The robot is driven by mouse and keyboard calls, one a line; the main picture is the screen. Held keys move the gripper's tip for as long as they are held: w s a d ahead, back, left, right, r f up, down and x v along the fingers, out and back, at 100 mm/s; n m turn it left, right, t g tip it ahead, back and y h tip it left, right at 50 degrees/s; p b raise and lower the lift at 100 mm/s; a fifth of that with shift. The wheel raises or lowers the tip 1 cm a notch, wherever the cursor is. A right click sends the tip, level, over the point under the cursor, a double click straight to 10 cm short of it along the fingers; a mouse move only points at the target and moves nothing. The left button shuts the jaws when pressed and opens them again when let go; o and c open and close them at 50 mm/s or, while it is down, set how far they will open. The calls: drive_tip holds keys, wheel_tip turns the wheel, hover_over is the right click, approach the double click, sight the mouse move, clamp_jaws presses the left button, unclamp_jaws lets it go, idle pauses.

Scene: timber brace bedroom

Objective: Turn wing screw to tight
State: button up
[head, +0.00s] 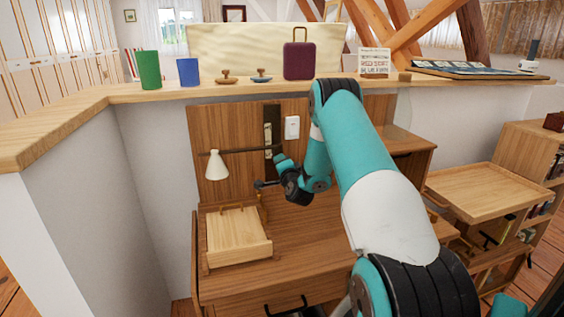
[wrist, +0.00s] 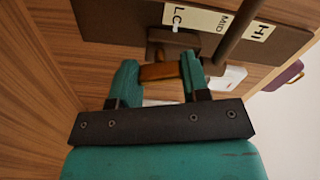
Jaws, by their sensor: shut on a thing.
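The wing screw (wrist: 158,72) is a small brass-coloured bar in the wrist view. My gripper (wrist: 160,74) is shut on it, one teal fingertip at each end. Behind it a dark block (wrist: 165,42) sits against the dark board (wrist: 105,15). The board bears a pale label strip (wrist: 195,18) reading MID and HI, with another mark partly hidden. In the head view, the dark board (head: 268,115) stands upright on the wooden back panel, and my arm reaches down to it; the screw is too small to make out there.
A white lamp shade (head: 215,166) hangs from a thin dark rod left of my gripper. A wooden tray box (head: 238,250) stands on the desk (head: 308,247) below. A white switch plate (head: 292,127) is close on the right. The ledge (head: 210,91) above carries cups and a purple case (head: 299,61).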

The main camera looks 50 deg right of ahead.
drive_tip(key=m+p, duration=0.2)
drive_tip(key=m, duration=0.1)
drive_tip(key=shift+s+d+r+m, duration=0.1)
drive_tip(key=shift+d+m, duration=0.05)
drive_tip(key=shift+m, duration=0.45)
drive_tip(key=o, duration=0.9)
